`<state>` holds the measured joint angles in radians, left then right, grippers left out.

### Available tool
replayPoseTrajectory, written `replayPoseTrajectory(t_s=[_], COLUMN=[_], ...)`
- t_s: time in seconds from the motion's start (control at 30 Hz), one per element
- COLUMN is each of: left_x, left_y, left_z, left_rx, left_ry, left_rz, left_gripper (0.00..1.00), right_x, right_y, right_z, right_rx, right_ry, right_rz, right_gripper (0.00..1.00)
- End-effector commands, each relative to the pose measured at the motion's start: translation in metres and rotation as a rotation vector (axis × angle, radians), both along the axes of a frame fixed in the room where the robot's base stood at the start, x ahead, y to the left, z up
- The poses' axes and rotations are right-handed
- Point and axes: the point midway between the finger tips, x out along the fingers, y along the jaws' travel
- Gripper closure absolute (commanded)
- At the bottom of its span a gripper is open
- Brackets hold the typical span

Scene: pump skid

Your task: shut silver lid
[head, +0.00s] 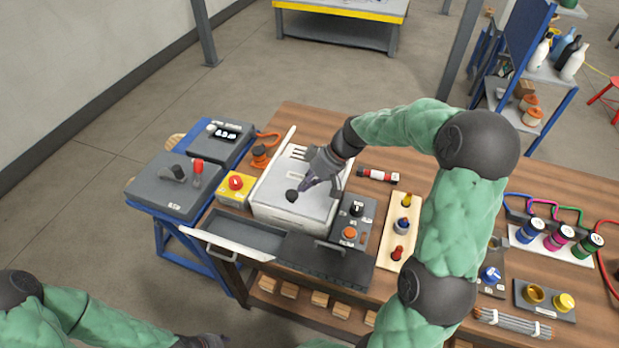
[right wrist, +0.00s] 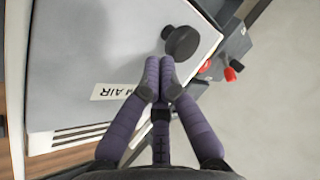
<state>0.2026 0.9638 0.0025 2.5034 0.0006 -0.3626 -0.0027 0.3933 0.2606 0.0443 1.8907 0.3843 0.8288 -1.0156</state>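The silver lid (head: 310,187) lies over a pale box on the workbench and has a round black knob (head: 291,196). I cannot tell whether it is fully down. In the right wrist view the lid (right wrist: 95,50) fills the left side, with the knob (right wrist: 182,42) just beyond my fingertips. My right gripper (head: 306,186) is over the lid beside the knob. Its purple fingers (right wrist: 160,62) are together, with nothing seen between them; whether they touch the lid or knob is unclear. My left gripper (head: 208,342) is low at the bottom edge, its fingers not clear.
An open grey drawer (head: 245,232) and a dark panel with a handle (head: 330,258) lie in front of the box. A yellow box with a red button (head: 236,184) stands left, a black control box (head: 352,222) right. A wooden tray (head: 394,240) holds several coloured parts.

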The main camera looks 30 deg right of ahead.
Motion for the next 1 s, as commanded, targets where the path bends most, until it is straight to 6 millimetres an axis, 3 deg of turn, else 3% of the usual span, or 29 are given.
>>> replayPoseTrajectory(t_s=[0.63, 0.77, 1.0], left_x=[0.000, 0.000, 0.000], left_y=[0.000, 0.000, 0.000], left_z=[-0.001, -0.001, -0.001], left_rx=[0.000, 0.000, 0.000], left_ry=[0.000, 0.000, 0.000], left_rz=[0.000, 0.000, 0.000], left_gripper=[0.60, 0.60, 0.60], right_x=[-0.004, -0.007, -0.019], right_y=[0.003, -0.005, -0.030], right_z=[0.003, 0.015, 0.054], right_rx=[0.001, -0.001, -0.003], right_ry=[0.001, -0.003, -0.004], right_rz=[0.000, -0.002, -0.004], right_gripper=[1.00, 1.00, 1.00])
